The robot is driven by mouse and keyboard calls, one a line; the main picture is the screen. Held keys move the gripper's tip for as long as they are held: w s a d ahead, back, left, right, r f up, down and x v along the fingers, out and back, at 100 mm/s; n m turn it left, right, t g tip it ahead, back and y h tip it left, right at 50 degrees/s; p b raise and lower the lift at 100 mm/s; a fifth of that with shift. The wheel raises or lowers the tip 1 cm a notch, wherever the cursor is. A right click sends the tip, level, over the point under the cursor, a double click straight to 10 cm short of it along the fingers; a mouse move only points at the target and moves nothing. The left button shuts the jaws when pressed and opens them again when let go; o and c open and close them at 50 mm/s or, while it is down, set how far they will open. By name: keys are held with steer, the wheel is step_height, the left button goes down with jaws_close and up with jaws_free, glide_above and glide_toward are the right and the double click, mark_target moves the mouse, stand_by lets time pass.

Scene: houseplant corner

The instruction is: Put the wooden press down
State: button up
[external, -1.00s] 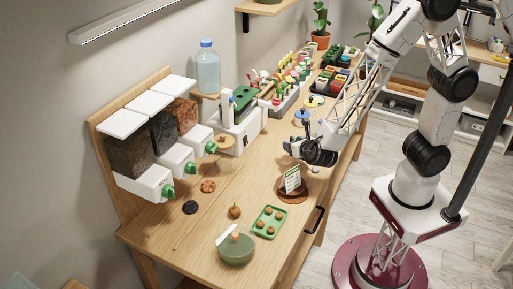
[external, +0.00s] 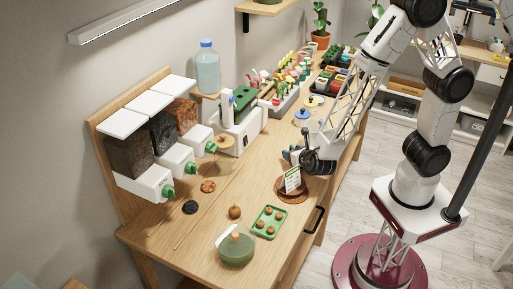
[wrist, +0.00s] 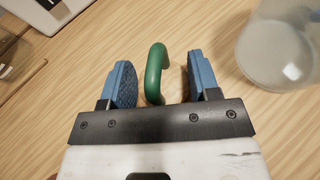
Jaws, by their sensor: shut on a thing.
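My gripper (external: 290,155) is low over the right side of the wooden table, just behind the brown saucer with the white sign. In the wrist view my gripper (wrist: 162,82) has its two blue pads on either side of a green curved handle (wrist: 155,72). I take this handle to be part of the wooden press that my gripper is shut on. The contact is not clear, and gaps show beside the upper part of the handle. The press's wooden part is hidden, and I cannot tell whether it touches the table.
The brown saucer (external: 281,195) bears a white sign (external: 292,180). A translucent round vessel (wrist: 280,50) is close on the right in the wrist view. A green tray (external: 258,225) and a green bowl (external: 236,252) stand nearer the front. Bare table (external: 250,180) lies left of my gripper.

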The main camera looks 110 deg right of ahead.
steer(key=o, duration=1)
steer(key=shift+c, duration=0.2)
steer(key=shift+a+r, duration=0.1)
steer(key=shift+v, duration=5.9)
